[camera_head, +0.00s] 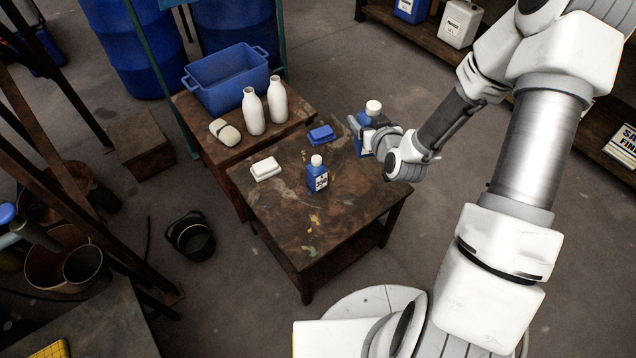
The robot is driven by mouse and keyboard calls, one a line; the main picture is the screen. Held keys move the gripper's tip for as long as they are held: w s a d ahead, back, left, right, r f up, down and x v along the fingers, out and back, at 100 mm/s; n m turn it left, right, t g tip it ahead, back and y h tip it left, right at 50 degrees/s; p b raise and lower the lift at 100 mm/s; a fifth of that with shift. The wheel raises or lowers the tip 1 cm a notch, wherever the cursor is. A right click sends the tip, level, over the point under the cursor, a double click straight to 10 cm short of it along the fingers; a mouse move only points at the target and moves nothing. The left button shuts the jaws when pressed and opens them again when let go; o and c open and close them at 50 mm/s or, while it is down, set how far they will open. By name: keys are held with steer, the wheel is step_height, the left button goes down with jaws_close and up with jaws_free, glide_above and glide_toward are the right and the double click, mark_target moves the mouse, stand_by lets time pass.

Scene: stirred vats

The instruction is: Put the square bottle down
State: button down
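A blue square bottle with a white cap (373,107) is upright at the far right edge of the brown table (285,215). The gripper and wrist hide part of the bottle. I cannot tell whether its base touches the table. A second blue bottle with a white cap and a pale label (318,176) stands upright on the table, to the left and nearer, apart from my gripper.
A blue soap-like block (321,134) and a white one (265,168) lie on the table. The adjoining table holds a blue bin (228,82), two white bottles (265,108) and a pale rounded object (225,132). The table's front part is clear.

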steer(key=s+f+n+y+b, duration=0.2)
steer(key=s+f+b, duration=0.2)
steer(key=f, duration=0.7)
steer(key=n+g+y+b, duration=0.2)
steer(key=n+y+b, duration=0.15)
steer(key=b, duration=0.85)
glide_above(305, 215)
step_height(305, 215, down, 15)
steer(key=shift+m, duration=0.25)
steer(key=shift+w+f+b, duration=0.1)
steer(key=shift+f+b, duration=1.05)
steer(key=shift+f, duration=0.9)
steer(key=shift+f, duration=0.15)
jaws_free()
